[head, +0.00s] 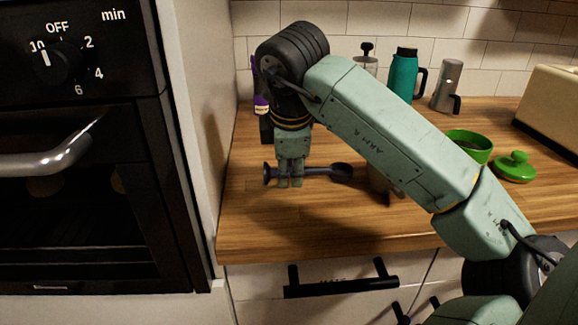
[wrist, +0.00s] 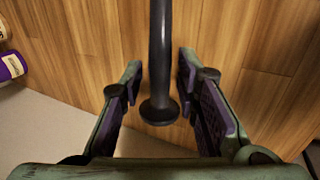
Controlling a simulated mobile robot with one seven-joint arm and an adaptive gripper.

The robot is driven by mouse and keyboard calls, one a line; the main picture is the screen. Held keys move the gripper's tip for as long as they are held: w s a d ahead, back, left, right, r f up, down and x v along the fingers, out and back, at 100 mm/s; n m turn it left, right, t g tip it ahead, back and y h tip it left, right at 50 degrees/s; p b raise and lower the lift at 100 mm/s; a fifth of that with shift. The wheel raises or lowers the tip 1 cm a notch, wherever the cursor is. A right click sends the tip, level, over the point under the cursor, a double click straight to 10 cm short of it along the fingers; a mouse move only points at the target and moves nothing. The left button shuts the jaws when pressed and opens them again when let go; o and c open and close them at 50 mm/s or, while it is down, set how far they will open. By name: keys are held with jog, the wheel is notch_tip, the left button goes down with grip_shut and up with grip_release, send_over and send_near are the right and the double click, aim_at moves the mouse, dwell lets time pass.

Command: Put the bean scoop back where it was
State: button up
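The dark bean scoop (head: 325,171) lies across the wooden counter near its left end, bowl to the right and flared handle end to the left. My gripper (head: 290,184) points down over its handle, one finger at either side of it as far as I can see. In the wrist view the scoop's handle (wrist: 160,55) runs between my two fingers (wrist: 161,75), with its flared end nearest the palm. Gaps show on both sides of the handle, so my gripper is open. The handle's middle is partly hidden by my fingers in the head view.
An open green canister (head: 470,144) and its green lid (head: 516,167) stand right, behind my arm. A teal bottle (head: 404,77), a metal pot (head: 447,86) and a toaster (head: 552,105) are farther back. A purple-labelled bottle (wrist: 10,66) stands near the cabinet wall (head: 195,120).

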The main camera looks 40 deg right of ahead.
dwell(0.3)
jog(key=shift+r+p, duration=0.25)
jog(key=shift+p, duration=0.05)
jog(key=b+v, duration=0.2)
jog(key=v, duration=1)
jog(key=shift+f, duration=0.15)
